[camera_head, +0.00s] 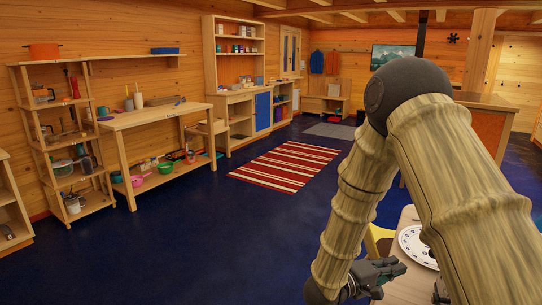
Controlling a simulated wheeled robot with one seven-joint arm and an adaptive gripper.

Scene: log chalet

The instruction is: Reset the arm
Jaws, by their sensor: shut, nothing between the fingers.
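My arm (371,190) fills the right side of the head view. It is bent, with a dark elbow joint at the top and wood-patterned links running down. My gripper (394,270) is at the lower right, dark and small in the picture. It points to the right, near a small table (404,288) with a white round dial-like disc (417,244) on it. Its fingers are together and hold nothing. Part of the table is hidden behind my arm.
A wooden workbench (150,117) and open shelves (55,107) with kitchenware stand along the left wall. A red striped rug (285,166) lies on the blue floor (190,240), which is clear in the middle. A yellow thing (378,243) is beside the small table.

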